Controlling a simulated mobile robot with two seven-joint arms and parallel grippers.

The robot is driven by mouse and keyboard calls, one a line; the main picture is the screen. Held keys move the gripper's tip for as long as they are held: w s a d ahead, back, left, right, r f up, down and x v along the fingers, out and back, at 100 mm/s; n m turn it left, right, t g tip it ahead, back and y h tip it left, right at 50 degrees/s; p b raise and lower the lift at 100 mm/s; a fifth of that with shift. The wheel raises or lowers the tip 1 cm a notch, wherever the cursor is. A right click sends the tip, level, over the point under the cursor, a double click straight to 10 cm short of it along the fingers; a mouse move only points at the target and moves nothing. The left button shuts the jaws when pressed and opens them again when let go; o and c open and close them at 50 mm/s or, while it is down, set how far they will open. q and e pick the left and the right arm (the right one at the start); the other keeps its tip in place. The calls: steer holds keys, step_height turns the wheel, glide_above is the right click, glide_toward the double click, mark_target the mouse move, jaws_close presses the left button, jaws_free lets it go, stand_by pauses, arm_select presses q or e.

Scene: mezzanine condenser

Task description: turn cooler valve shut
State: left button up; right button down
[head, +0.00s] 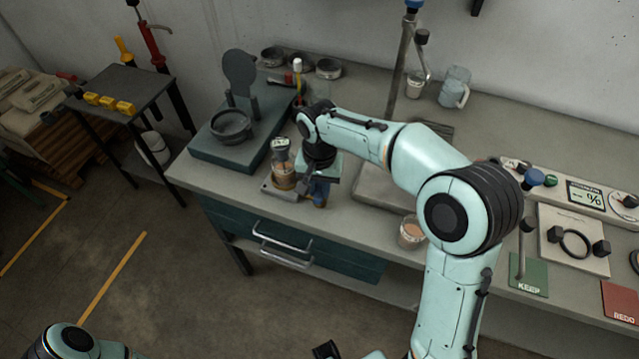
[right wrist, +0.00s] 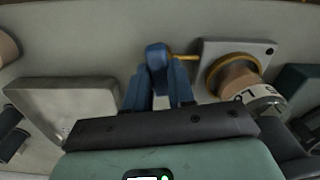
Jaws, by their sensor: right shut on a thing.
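The cooler (head: 284,172) is a small brass-coloured and clear cylinder on a grey plate at the bench's front edge. In the right wrist view the cooler (right wrist: 238,78) has a marked clear band, and a thin brass stem runs from it to a blue valve handle (right wrist: 157,58). My right gripper (right wrist: 157,92) is shut on this handle, with a blue finger on each side. In the head view my right gripper (head: 319,180) is beside the cooler, and my wrist hides most of the handle.
A teal stand with a dark pan (head: 231,125) is left of the cooler. A grey tray (right wrist: 62,105) lies on the other side of my gripper. A cup (head: 411,233) stands near the front edge. A green KEEP mat (head: 529,275) and a red REDO mat (head: 620,302) lie at right.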

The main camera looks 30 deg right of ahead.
mark_target(320, 190)
arm_select(q)
steer(key=shift+w+r, duration=0.1)
steer(key=shift+r, duration=0.1)
arm_select(e)
steer(key=shift+m, duration=1)
steer(key=c, duration=1)
jaws_free()
steer(key=shift+o, duration=0.2)
arm_select(q)
steer(key=r+p, duration=0.1)
steer(key=w+r+p, duration=0.1)
steer(key=shift+w+r, duration=0.25)
steer(key=shift+r, duration=0.1)
arm_select(e)
step_height(320, 190, up, 14)
steer(key=shift+f, duration=0.25)
arm_select(q)
steer(key=shift+s, duration=0.15)
arm_select(e)
steer(key=shift+f, duration=0.1)
